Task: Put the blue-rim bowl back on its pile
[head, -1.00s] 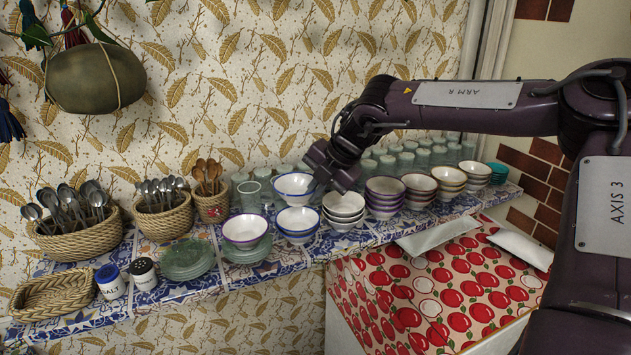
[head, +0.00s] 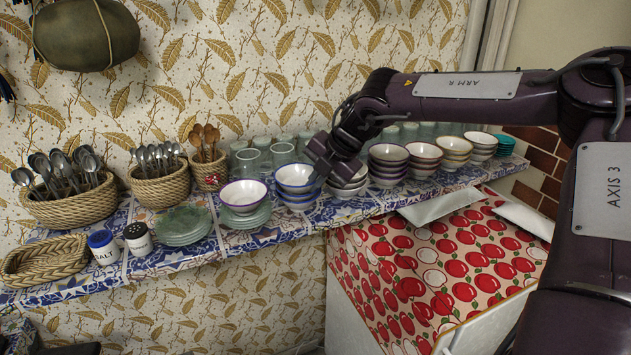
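The blue-rim bowl (head: 292,178) is in the head view on the tiled shelf, left of my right gripper. It sits at the top of the blue-rim pile (head: 297,202), level or nearly so, and looks nested in it. My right gripper (head: 317,180) is at the bowl's right rim and appears shut on it. The fingertips are small and dark, partly hidden against the bowl. My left gripper is not in view.
A purple-rim bowl (head: 243,193) on glass plates stands close at left. White bowls (head: 347,185) stand close behind my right gripper, with more bowl piles (head: 388,165) further right. Glasses (head: 281,153) line the wall. The apple-patterned box (head: 420,270) lies below the shelf.

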